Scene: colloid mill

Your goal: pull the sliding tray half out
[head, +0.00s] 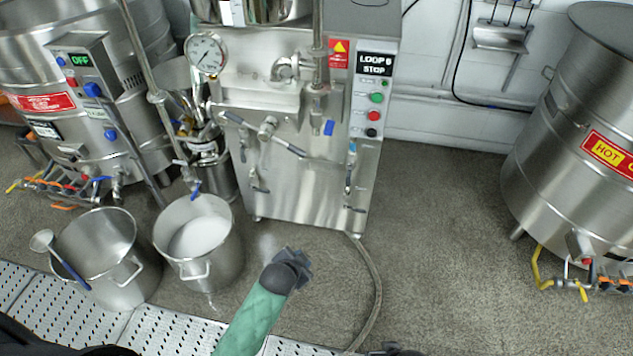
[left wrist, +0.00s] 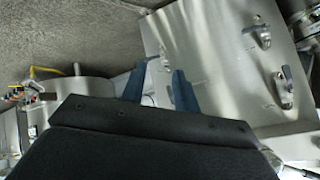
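I cannot clearly make out a sliding tray in either view. The steel mill cabinet (head: 310,180) stands in the middle of the head view, with several valve handles on its front; its panel (left wrist: 215,60) fills the right of the left wrist view. My left gripper (head: 301,264) is in front of and below the cabinet, apart from it in the head view. In the left wrist view its two dark blue fingers (left wrist: 159,90) are spread with a gap between them and nothing held. My right gripper does not show clearly.
Two steel pots, one empty (head: 100,240) and one with white contents (head: 200,245), stand at the left. A hose (head: 374,285) runs along the floor right of my left gripper. A hot tank (head: 570,130) stands at the right. The floor between (head: 450,230) is clear.

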